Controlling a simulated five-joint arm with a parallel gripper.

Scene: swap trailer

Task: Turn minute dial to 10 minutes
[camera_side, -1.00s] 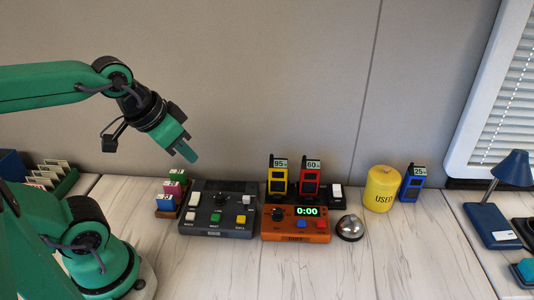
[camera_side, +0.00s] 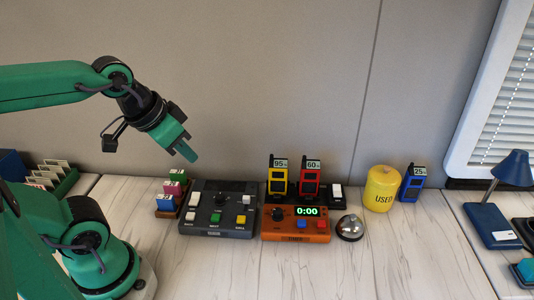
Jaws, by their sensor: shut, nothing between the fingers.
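An orange timer box (camera_side: 283,236) stands on the table right of centre. Its green display (camera_side: 307,212) reads 0:00. A dark round dial (camera_side: 278,214) sits on the box's left side, with a blue button (camera_side: 301,224) and a red button (camera_side: 321,224) to its right. My gripper (camera_side: 190,154) is shut and empty. It hangs in the air up and to the left of the timer, above the dark grey control box, touching nothing.
A dark grey control box (camera_side: 233,232) with several buttons adjoins the timer on the left. Yellow (camera_side: 278,180) and red (camera_side: 311,180) handsets stand behind the timer. A silver bell (camera_side: 350,230) and yellow canister (camera_side: 381,190) are at right. The table's front is clear.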

